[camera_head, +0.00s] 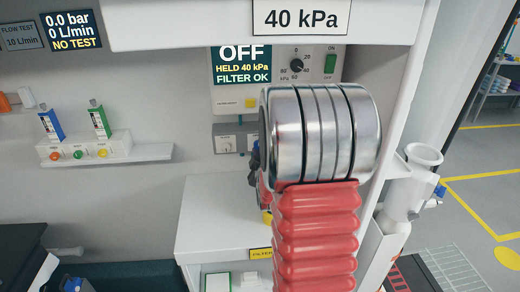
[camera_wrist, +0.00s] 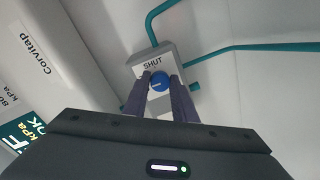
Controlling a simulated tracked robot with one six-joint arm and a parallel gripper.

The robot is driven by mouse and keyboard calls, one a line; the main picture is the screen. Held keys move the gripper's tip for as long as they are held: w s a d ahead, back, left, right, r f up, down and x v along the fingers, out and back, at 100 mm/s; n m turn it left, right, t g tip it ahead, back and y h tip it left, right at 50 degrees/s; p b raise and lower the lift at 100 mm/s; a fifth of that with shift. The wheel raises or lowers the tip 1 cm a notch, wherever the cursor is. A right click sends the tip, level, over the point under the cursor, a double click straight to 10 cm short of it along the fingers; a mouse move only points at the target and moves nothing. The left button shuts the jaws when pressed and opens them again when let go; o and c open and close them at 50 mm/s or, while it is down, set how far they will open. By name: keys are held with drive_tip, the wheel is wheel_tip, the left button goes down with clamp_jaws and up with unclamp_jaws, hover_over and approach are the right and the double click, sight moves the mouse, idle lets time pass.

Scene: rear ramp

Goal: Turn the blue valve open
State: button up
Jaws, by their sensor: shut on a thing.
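The blue valve (camera_wrist: 158,80) is a small round knob on a grey box (camera_wrist: 145,62) marked SHUT in the wrist view. The two dark fingers of my gripper (camera_wrist: 160,90) stand on either side of the knob and are shut on it. Teal pipes (camera_wrist: 240,48) run from the box along the white wall. In the head view my own arm hides the valve, and only a dark bit of my gripper (camera_head: 254,165) shows at the arm's left edge.
A suction unit (camera_head: 240,92) reads OFF, HELD 40 kPa, FILTER OK. A 40 kPa sign (camera_head: 301,18) hangs above.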

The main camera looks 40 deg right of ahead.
drive_tip(key=shift+a+f, duration=0.1)
drive_tip(key=shift+a, duration=0.1)
drive_tip(key=o, duration=1)
drive_tip(key=shift+d, duration=0.1)
drive_tip(key=shift+o, duration=0.2)
